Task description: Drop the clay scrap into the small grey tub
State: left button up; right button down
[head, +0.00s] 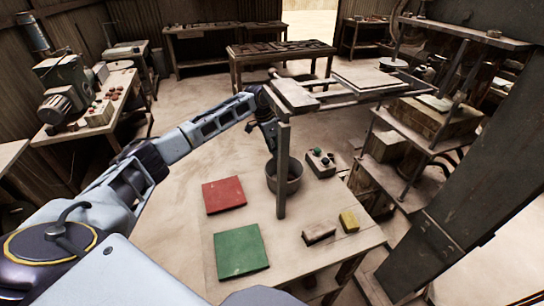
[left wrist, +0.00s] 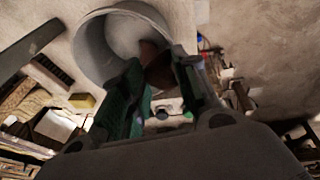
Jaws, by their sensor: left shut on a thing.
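The small grey tub (head: 284,182) stands on the work table, partly behind a wooden post. My left gripper (head: 271,146) is above the tub in the head view, and the post hides part of this area. In the left wrist view the tub (left wrist: 95,50) shows its round open mouth just beyond the fingers. My left gripper (left wrist: 160,85) is shut on a dark brown lump, the clay scrap (left wrist: 157,66), which appears against the tub's rim side in that view. The scrap cannot be made out in the head view. My right gripper is not in view.
A red tile (head: 224,195) and a green tile (head: 240,251) lie left on the table (head: 300,267). A button box (head: 321,163) sits right of the tub. A brown block (head: 319,233) and a yellow block (head: 349,221) lie near the right edge. The wooden post (head: 282,175) stands close to the gripper.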

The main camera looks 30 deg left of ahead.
pick_arm(q)
jog(key=shift+s, duration=0.2)
jog(key=shift+s+d+f+p, duration=0.1)
jog(key=shift+s+f+p, duration=0.25)
jog(key=shift+s, duration=0.45)
jog(key=shift+s+f+p, duration=0.2)
jog(key=shift+s+f, duration=0.1)
jog(key=shift+s, duration=0.45)
jog(key=shift+f+p, duration=0.3)
jog(key=shift+f, duration=0.3)
jog(key=o, duration=1)
jog(key=shift+c, duration=0.2)
jog(key=shift+r, duration=0.25)
